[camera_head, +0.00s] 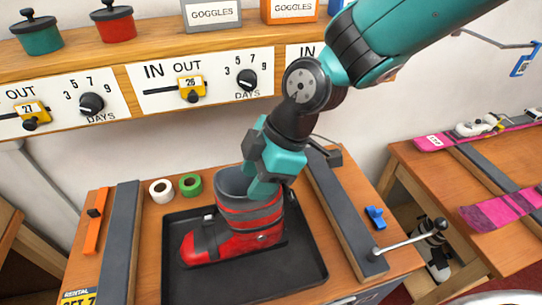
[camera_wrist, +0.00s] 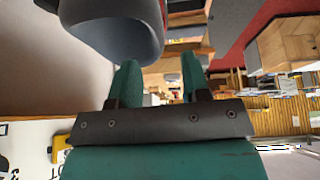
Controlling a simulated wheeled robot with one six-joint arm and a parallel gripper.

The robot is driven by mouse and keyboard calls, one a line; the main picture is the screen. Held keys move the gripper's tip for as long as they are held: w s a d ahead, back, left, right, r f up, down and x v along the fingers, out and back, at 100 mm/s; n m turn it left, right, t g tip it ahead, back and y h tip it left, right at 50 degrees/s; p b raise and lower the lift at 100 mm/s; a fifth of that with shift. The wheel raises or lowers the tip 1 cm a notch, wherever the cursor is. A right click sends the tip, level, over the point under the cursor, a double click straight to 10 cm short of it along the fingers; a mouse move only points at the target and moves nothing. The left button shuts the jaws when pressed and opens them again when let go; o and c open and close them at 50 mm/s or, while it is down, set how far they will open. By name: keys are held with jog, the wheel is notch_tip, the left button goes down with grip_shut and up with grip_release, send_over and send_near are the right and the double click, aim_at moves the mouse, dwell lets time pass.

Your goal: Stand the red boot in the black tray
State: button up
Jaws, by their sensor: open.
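The red boot (camera_head: 238,236) stands upright in the black tray (camera_head: 292,278), with its sole on the tray floor and its toe pointing left. It has a grey liner at the top and dark straps. My gripper (camera_head: 265,180) is at the upper right of the boot's cuff and hides part of it. In the wrist view my gripper's two teal fingers (camera_wrist: 160,82) are apart with nothing between them. The grey boot liner (camera_wrist: 115,25) shows just beyond the left finger; I cannot tell whether they touch.
Dark rails (camera_head: 122,245) flank the tray on the wooden bench. White tape (camera_head: 161,190) and green tape (camera_head: 190,185) lie behind it. An orange tool (camera_head: 97,222) lies left, a blue clip (camera_head: 375,216) right. A shelf with dials (camera_head: 92,104) overhangs the back.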

jog(key=s+b+v, duration=0.1)
jog(key=v, duration=0.6)
jog(key=s+d+r+m+t+h, duration=0.1)
jog(key=s+d+r+m, duration=0.1)
jog(key=s+d+m, duration=0.8)
jog(key=d+m, duration=0.3)
jog(key=m, duration=0.1)
jog(key=shift+d+r, duration=0.25)
